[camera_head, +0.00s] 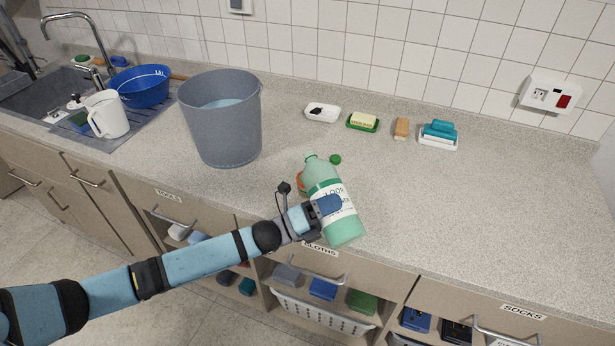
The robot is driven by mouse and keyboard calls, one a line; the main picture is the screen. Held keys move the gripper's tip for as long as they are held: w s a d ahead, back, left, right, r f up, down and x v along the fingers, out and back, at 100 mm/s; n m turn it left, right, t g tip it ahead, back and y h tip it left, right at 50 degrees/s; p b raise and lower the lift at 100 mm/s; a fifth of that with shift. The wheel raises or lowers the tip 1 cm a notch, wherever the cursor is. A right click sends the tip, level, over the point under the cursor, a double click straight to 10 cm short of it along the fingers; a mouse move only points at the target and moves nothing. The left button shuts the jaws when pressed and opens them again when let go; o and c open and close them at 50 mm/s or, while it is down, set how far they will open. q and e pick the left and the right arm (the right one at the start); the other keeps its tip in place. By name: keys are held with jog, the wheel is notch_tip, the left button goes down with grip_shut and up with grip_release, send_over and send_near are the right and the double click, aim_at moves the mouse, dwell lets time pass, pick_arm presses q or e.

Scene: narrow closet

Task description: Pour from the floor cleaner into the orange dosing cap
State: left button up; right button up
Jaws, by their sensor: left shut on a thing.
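The floor cleaner (340,223) is a pale green bottle with a white label near the counter's front edge. It leans with its open neck toward the left. My left gripper (328,206) is shut around the bottle's body at the label, and the fingers cover part of it. I cannot tell whether the bottle's base touches the counter. The orange dosing cap (301,180) shows only as an orange sliver at the bottle's left side; the bottle hides most of it. A green screw cap (335,159) lies on the counter behind the bottle. My right gripper is out of view.
A grey bucket (225,125) with liquid stands at the back left. A white jug (107,115) and blue basin (141,85) are by the sink. Soap dishes (363,122) and brushes (438,133) line the back. The counter right of the bottle is clear.

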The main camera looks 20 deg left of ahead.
pick_arm(q)
jog(key=shift+r, duration=0.15)
dwell(0.3)
jog(key=shift+s+d+f+n+t, duration=0.15)
jog(key=shift+f+n, duration=0.1)
jog(key=shift+n, duration=0.4)
jog(key=shift+f+n+t, duration=0.15)
jog(key=shift+f+n, duration=0.05)
jog(key=shift+n, duration=0.45)
dwell(1.1)
jog(key=shift+r+n+t+y+p, duration=0.3)
jog(key=shift+r+n+y+p, duration=0.1)
jog(key=shift+r+n+p, duration=0.35)
dwell(0.7)
